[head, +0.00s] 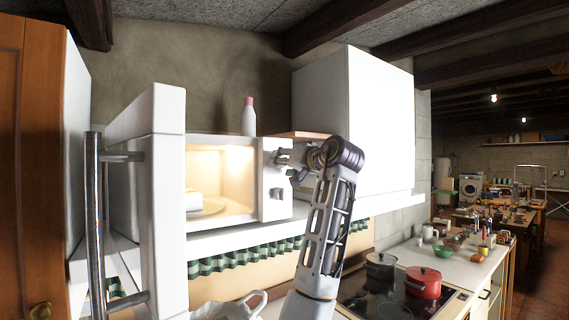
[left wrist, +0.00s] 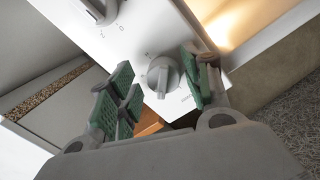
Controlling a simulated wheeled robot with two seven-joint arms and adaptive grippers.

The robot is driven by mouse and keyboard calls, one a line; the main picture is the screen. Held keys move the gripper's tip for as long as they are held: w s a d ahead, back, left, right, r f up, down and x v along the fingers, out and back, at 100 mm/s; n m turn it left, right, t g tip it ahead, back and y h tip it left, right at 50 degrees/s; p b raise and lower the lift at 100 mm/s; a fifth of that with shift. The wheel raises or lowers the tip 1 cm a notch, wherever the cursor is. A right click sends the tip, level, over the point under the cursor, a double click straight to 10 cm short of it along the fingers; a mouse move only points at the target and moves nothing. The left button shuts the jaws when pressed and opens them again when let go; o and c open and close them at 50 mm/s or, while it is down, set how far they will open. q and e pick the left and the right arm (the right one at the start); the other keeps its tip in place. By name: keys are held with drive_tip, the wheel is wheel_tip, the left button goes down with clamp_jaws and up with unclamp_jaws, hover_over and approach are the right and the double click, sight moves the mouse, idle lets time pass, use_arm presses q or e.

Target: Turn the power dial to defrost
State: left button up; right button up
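The white microwave (head: 230,138) stands on a shelf with its door (head: 163,210) swung open and its inside lit. Its control panel (head: 272,210) is right of the opening and carries two knobs. The lower knob (head: 277,193) is clear in the head view and also shows at the top of the left wrist view (left wrist: 98,8). My left gripper (head: 284,158) is at the upper panel, hiding the upper knob there. In the left wrist view, that grey knob (left wrist: 161,76) sits between the green-padded, open fingers, with gaps showing. Panel markings are too small to read. My right gripper is out of view.
The open door's metal handle (head: 94,220) juts out at left. A bottle with a pink cap (head: 248,118) stands on the microwave. A white wall cabinet (head: 365,130) is close to the right of my gripper. A red pot (head: 424,282) and a dark pot (head: 381,267) sit on the stove below.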

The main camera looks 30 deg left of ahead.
use_arm(q)
drive_tip(key=shift+r, duration=0.2)
drive_tip(key=f+v, duration=0.1)
drive_tip(key=v, duration=1.1)
drive_tip(key=shift+r, duration=0.4)
drive_tip(key=n+p, duration=0.1)
drive_tip(key=s+d+n+p, duration=0.1)
drive_tip(key=p, duration=0.1)
drive_tip(key=shift+s+d+f+t+y, duration=0.2)
drive_tip(key=shift+f+t+y, duration=0.1)
drive_tip(key=shift+f, duration=0.1)
drive_tip(key=shift+w+a, duration=0.15)
idle(0.3)
drive_tip(key=p+x, duration=0.4)
drive_tip(key=x, duration=0.9)
drive_tip(key=shift+w+a, duration=0.2)
